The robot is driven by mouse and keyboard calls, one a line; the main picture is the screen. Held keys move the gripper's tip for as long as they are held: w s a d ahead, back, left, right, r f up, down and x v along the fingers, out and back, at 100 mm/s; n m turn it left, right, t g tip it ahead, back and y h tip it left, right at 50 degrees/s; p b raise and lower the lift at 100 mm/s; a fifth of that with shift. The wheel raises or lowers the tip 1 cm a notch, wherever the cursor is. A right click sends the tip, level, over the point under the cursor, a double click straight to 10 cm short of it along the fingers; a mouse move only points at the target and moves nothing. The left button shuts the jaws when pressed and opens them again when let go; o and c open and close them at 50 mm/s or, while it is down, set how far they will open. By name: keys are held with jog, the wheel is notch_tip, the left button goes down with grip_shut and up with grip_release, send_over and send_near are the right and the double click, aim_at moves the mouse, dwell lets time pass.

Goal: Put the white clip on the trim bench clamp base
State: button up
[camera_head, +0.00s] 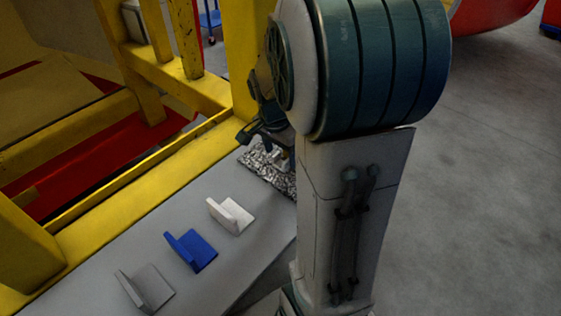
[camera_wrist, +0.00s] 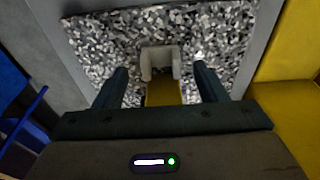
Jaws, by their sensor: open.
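A white L-shaped piece (camera_head: 230,215), which looks like the white clip, lies on the grey bench top (camera_head: 120,240) in the head view. My gripper (camera_head: 265,135) is beyond it, over a speckled grey patch (camera_head: 262,170) at the bench's far end, partly hidden by my arm. In the wrist view my gripper (camera_wrist: 160,72) is open over this patch (camera_wrist: 100,45). A pale U-shaped part (camera_wrist: 160,58) with a yellow block (camera_wrist: 163,93) shows between the fingers, with a gap on each side. I cannot tell whether this is the clamp base.
A blue L-shaped piece (camera_head: 190,250) and a grey one (camera_head: 146,288) lie in a row with the white one. A yellow frame (camera_head: 150,170) runs along the bench's left side, with a post (camera_head: 243,60) near my gripper. Open floor (camera_head: 480,200) lies to the right.

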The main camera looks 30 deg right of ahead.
jog(key=shift+f, duration=0.7)
jog(key=c, duration=1.1)
jog(key=shift+c, duration=0.2)
jog(key=shift+r, duration=0.2)
